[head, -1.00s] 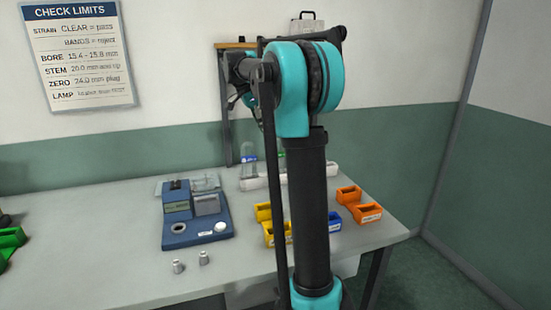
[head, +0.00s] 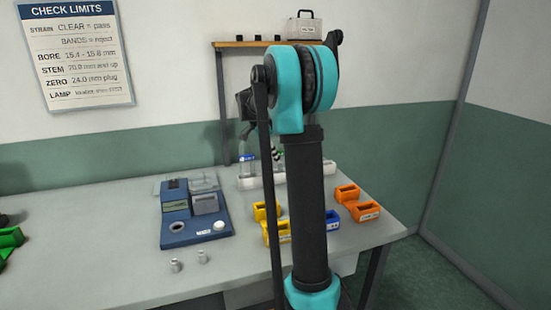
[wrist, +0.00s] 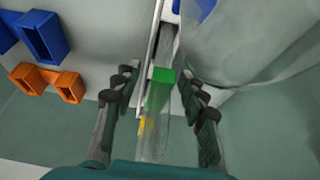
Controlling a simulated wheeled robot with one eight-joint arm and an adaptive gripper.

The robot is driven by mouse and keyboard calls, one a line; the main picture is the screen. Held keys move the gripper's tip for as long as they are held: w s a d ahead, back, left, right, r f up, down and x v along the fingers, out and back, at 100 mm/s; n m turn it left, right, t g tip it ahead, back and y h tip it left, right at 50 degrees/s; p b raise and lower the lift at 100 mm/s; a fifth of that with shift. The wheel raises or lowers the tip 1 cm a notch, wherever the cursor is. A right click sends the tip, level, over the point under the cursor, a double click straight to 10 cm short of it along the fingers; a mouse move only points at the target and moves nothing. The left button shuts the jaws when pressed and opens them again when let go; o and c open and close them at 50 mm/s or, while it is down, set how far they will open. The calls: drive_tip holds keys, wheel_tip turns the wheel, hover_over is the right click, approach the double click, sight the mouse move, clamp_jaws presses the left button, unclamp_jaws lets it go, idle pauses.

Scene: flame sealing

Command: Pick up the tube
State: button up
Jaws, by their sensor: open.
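A clear tube (wrist: 152,138) with a green end (wrist: 160,76) shows in the wrist view, between the two fingers of my gripper (wrist: 160,100). The fingers are open, with gaps on both sides of the tube. A large clear shape (wrist: 250,50) with a blue part beside it fills the upper right of the wrist view, close to the right finger. In the head view, a clear tube with a blue part (head: 247,163) stands at the white rack (head: 251,182). Green (head: 280,151) shows beside my arm, which hides much of the rack and my fingertips.
Yellow (head: 260,211), blue (head: 333,222) and orange (head: 347,193) bins stand at the right of the table. A blue instrument (head: 195,232) and two small metal pieces (head: 190,261) are left of my arm. A shelf (head: 235,44) carrying a case (head: 304,27) is behind.

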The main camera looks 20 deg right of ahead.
drive_tip(key=shift+f, duration=0.15)
clamp_jaws()
idle(0.4)
